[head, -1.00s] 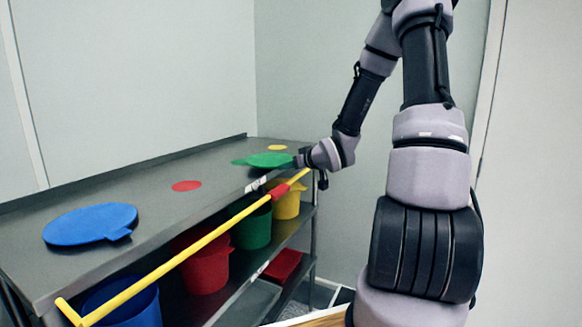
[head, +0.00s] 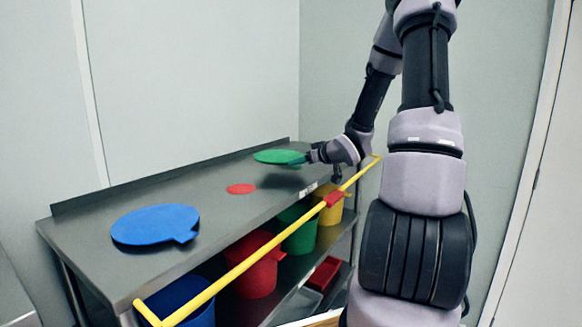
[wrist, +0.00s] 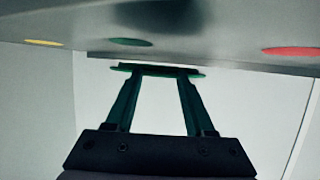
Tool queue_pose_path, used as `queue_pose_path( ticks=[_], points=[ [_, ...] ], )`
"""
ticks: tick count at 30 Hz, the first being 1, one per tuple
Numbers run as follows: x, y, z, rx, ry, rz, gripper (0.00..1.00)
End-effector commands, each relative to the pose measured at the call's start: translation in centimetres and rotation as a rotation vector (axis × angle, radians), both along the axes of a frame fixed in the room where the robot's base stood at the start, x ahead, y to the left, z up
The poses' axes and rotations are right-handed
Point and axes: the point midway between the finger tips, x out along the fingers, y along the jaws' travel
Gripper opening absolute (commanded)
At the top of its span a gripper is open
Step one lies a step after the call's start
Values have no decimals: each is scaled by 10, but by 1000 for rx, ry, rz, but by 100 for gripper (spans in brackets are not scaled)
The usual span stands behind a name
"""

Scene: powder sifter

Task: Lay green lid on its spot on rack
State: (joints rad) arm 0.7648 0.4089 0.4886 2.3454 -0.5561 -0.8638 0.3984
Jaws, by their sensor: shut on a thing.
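The green lid (head: 278,157) is held flat above the far part of the grey rack top (head: 215,217); a dark shadow shows below it. My gripper (head: 306,159) is shut on the lid's near right edge. In the wrist view the lid (wrist: 157,71) is seen edge-on between the fingertips, apart from the rack surface. A green round spot (wrist: 130,42) shows on the rack there, between a yellow spot (wrist: 43,43) and a red spot (wrist: 292,51). In the head view the green and yellow spots are hidden.
A blue lid (head: 155,225) lies at the rack's left end; the red spot (head: 241,188) is bare. A yellow rail (head: 250,259) runs along the front edge. Blue, red, green and yellow buckets stand below. A wall is behind.

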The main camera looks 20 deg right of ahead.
Motion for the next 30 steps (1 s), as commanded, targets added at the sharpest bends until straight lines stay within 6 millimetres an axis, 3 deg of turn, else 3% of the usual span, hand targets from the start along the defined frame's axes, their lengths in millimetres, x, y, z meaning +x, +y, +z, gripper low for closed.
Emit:
queue_pose_path(
  ticks=[7,12,15,19,30],
  points=[
    [-11,-51,13,-7,-2,19,0],
    [-32,-97,18,-8,3,45,0],
    [-43,-113,19,-7,6,59,0],
    [-50,-122,19,-5,9,67,0],
    [-52,-123,19,-5,8,71,0]
  ],
)
